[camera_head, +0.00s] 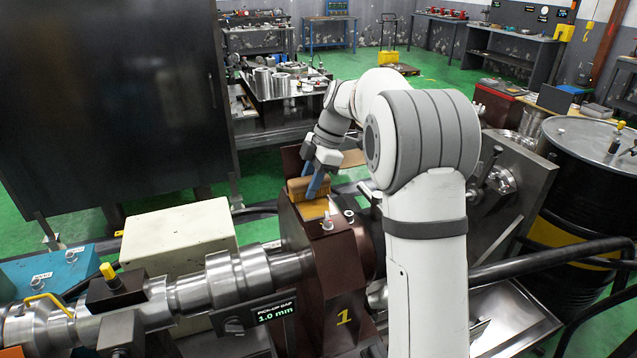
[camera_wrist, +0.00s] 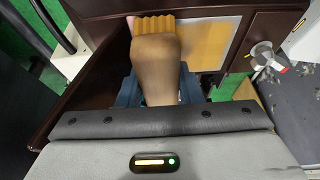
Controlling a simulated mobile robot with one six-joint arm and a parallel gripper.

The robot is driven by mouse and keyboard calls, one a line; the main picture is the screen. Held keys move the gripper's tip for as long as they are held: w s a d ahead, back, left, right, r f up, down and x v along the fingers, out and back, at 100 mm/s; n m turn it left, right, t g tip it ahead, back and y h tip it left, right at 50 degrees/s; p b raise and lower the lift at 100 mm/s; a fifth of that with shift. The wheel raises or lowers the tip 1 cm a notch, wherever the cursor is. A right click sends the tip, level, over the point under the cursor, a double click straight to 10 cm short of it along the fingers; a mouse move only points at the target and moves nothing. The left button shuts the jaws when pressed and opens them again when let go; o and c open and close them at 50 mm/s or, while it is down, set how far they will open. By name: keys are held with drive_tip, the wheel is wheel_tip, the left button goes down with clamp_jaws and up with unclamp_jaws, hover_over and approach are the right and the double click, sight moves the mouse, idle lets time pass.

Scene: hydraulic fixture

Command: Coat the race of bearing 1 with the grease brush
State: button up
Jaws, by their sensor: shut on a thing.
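Bearing 1 (camera_head: 343,270) is a dark brown housing on the steel shaft, with a yellow "1" on its front. An orange-yellow surface (camera_head: 314,209) shows in its top opening; it also shows in the wrist view (camera_wrist: 208,42). I cannot tell whether this is the race or grease on it. My gripper (camera_head: 316,186) is over the housing, shut on the grease brush (camera_head: 297,187). In the wrist view, my gripper (camera_wrist: 158,88) has its blue fingers on either side of the brush's wooden handle (camera_wrist: 155,65). Its orange bristles point away, near the opening. Contact is unclear.
The shaft (camera_head: 205,285) runs left from the housing, with a "1.0 mm" display (camera_head: 276,311) below it. A small valve-like fitting (camera_head: 328,221) stands on the housing top. A cream box (camera_head: 178,238) is at left, and a black drum (camera_head: 585,190) at right.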

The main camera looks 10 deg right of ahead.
sight(324, 181)
drive_tip(key=shift+a+f, duration=0.15)
drive_tip(key=shift+a, duration=0.05)
drive_tip(key=shift+w+d, duration=0.2)
drive_tip(key=shift+d, duration=0.8)
drive_tip(key=shift+w+d, duration=0.15)
drive_tip(key=shift+d, duration=0.85)
drive_tip(key=shift+r+p, duration=2.15)
drive_tip(key=shift+r, duration=0.85)
drive_tip(key=shift+r+p, duration=1.1)
drive_tip(key=shift+r, duration=0.45)
drive_tip(key=shift+f, duration=0.1)
